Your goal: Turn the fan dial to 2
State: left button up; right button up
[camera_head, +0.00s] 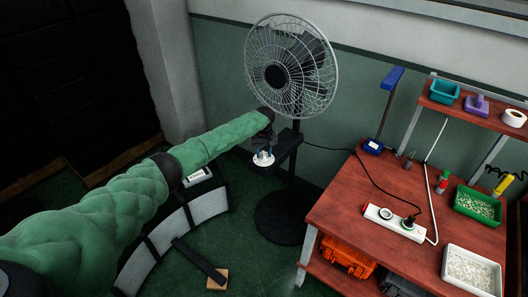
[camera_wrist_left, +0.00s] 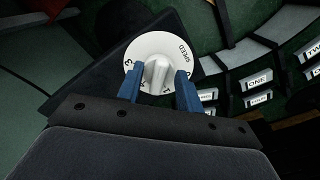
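The black pedestal fan (camera_head: 290,70) stands on the floor left of the workbench. Its white round fan dial (camera_head: 263,160) faces outward at the end of a dark box on the pole. In the left wrist view the dial (camera_wrist_left: 152,44) shows the word SPEED and some numbers, partly hidden by the fingers. A raised grip bar crosses the knob. My left gripper (camera_wrist_left: 160,72) has its blue fingers apart, one on each side of the bar, with gaps showing. In the head view my left gripper (camera_head: 265,152) is at the dial. My right gripper is out of view.
A red-brown workbench (camera_head: 340,215) at right holds a white power strip (camera_head: 394,223), a green tray (camera_head: 478,205) and a white tray (camera_head: 470,272). A black cord runs from the fan to the strip.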

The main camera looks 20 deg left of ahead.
pick_arm(q)
grip_shut()
